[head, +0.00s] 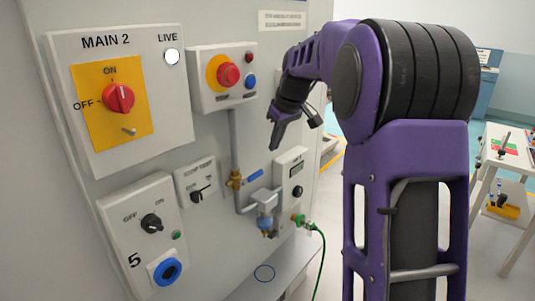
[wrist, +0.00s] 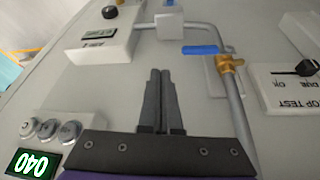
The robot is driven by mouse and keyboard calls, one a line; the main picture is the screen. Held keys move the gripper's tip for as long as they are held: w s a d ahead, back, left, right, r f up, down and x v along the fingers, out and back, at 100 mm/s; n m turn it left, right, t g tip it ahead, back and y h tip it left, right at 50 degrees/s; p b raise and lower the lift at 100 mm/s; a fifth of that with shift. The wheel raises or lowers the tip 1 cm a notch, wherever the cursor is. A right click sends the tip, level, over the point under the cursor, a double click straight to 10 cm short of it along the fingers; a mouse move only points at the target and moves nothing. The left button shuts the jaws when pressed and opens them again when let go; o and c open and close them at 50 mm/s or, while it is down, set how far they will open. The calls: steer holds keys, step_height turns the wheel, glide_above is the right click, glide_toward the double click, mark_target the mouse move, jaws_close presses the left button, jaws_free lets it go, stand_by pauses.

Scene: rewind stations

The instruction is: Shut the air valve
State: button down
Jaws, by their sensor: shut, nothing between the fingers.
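The air valve is a brass body (head: 235,179) with a blue lever (head: 255,174) on a grey vertical pipe. The lever sticks out to the right, roughly across the pipe. In the wrist view the brass body (wrist: 231,64) and blue lever (wrist: 202,50) lie to the right of and beyond my fingertips, with the lever again across the pipe. My gripper (head: 274,146) is shut and empty. It is above the lever and apart from it in the head view. Its closed fingers (wrist: 160,72) point toward the panel in the wrist view.
Around the valve are a red-button box (head: 222,76), a small switch plate (head: 197,186), a display box (head: 291,180), a filter unit (head: 265,205) and a green hose (head: 318,250). The MAIN 2 switch box (head: 165,115) is at the left.

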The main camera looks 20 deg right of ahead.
steer(key=w+d+r, duration=0.1)
steer(key=d+r, duration=0.2)
steer(key=d, duration=0.2)
steer(key=shift+d+r, duration=0.2)
steer(key=shift+d, duration=0.1)
steer(key=shift+w, duration=0.15)
